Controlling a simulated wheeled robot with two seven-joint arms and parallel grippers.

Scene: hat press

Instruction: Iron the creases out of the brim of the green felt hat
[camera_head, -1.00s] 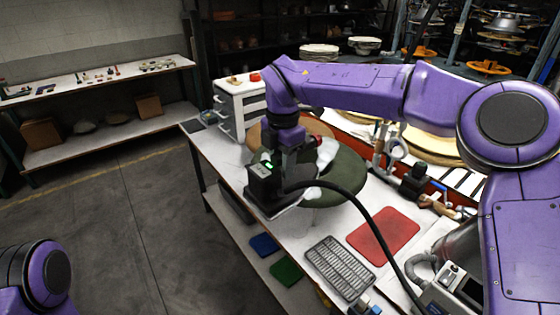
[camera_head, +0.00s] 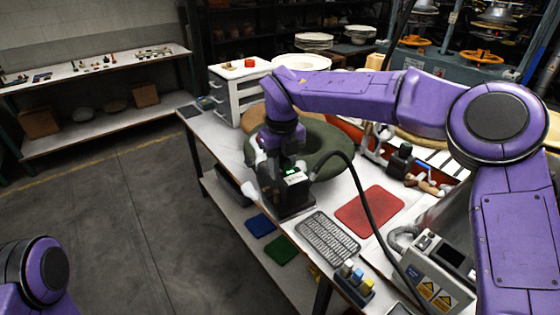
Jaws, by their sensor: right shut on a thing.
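The green felt hat (camera_head: 328,139) lies on the white workbench, its wide round brim showing behind and right of my right gripper. My right gripper (camera_head: 291,160) is shut on the black steam iron (camera_head: 285,195), which has a small green light and a black hose. The iron is at the near left side of the brim. White steam or cloth shows beside it. Whether the iron touches the felt cannot be told, and part of the brim is hidden behind the gripper and iron. Of my left arm only a purple link shows at lower left; its gripper is out of view.
A metal grid rest (camera_head: 327,238) and a red mat (camera_head: 369,211) lie right of the iron. The black hose (camera_head: 366,200) arcs across the bench to a grey steam unit (camera_head: 437,275). White drawers (camera_head: 236,97) stand at the back left. Open floor lies left of the bench.

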